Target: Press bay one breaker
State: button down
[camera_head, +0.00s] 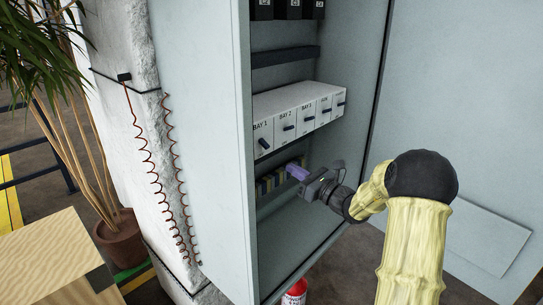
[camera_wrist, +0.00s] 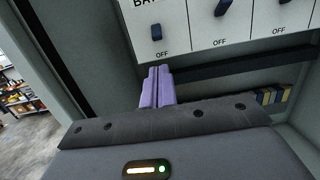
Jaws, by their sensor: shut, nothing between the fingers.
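The bay one breaker is the leftmost white panel (camera_head: 262,139) in a row inside the open cabinet, labelled BAY 1, with a dark toggle (camera_head: 264,144). In the wrist view that toggle (camera_wrist: 156,32) stands just above the word OFF. My gripper (camera_head: 292,170) has purple fingers and is shut and empty, inside the cabinet below the breaker row. In the wrist view the shut fingers (camera_wrist: 158,88) lie below the bay one toggle and apart from it in the picture.
More breakers, including BAY 2 (camera_head: 287,124), run to the right. Coloured terminal blocks (camera_head: 270,183) sit lower in the cabinet. The cabinet's left wall (camera_head: 205,120) and open door (camera_head: 460,100) flank my arm. A red extinguisher (camera_head: 294,292) stands below.

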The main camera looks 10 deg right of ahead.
aim_at(264, 144)
jog(key=p+x, duration=0.4)
jog(key=x, duration=0.6)
dwell(0.3)
